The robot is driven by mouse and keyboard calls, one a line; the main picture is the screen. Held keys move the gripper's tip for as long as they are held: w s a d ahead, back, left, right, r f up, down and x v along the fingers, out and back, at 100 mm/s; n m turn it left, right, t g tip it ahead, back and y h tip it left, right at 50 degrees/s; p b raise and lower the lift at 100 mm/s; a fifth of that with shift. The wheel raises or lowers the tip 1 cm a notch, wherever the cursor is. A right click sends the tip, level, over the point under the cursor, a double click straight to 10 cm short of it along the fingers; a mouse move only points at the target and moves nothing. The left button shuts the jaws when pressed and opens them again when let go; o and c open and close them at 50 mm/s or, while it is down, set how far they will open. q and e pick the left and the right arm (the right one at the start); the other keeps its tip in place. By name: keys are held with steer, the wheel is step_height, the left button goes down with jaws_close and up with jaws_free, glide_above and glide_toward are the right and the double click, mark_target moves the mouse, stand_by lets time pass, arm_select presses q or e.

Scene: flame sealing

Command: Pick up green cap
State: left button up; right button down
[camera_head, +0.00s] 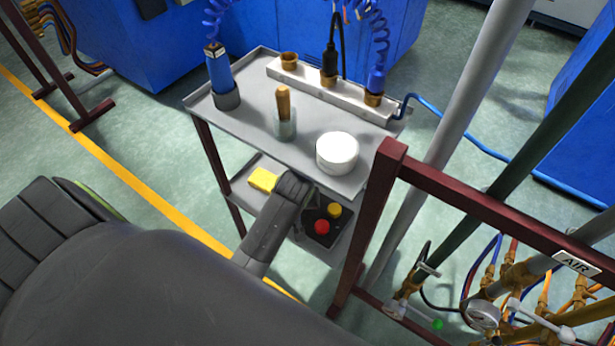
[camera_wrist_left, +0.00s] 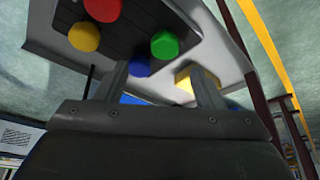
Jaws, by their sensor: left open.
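The green cap (camera_wrist_left: 165,43) sits on a dark pad in a tray in the left wrist view, beside a blue cap (camera_wrist_left: 138,67). A yellow cap (camera_wrist_left: 84,37) and a red cap (camera_wrist_left: 103,8) sit on the same pad. My left gripper (camera_wrist_left: 160,66) is open and empty, its fingertips apart on either side below the green cap in the picture. In the head view my left arm reaches to the cart's lower shelf, and its wrist hides the green and blue caps. The red cap (camera_head: 322,227) and yellow cap (camera_head: 334,210) show there. My right gripper is not in view.
The cart's upper shelf (camera_head: 255,125) is above the lower one and holds a white round container (camera_head: 337,152), a wooden-handled tool (camera_head: 284,105) and a blue torch (camera_head: 219,75). A yellow block (camera_head: 263,180) lies left of my wrist. A dark red frame (camera_head: 372,220) stands close on the right.

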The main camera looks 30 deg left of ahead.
arm_select(q)
steer(key=shift+x, duration=0.9)
steer(key=x, duration=0.3)
steer(key=b+x, duration=0.1)
steer(key=shift+s+a+f, duration=0.2)
steer(key=shift+s+a, duration=0.05)
steer(key=shift+w+a+f, duration=0.1)
steer(key=shift+w+f, duration=0.15)
steer(key=shift+f, duration=0.3)
steer(key=shift+c, duration=0.2)
steer(key=c, duration=1)
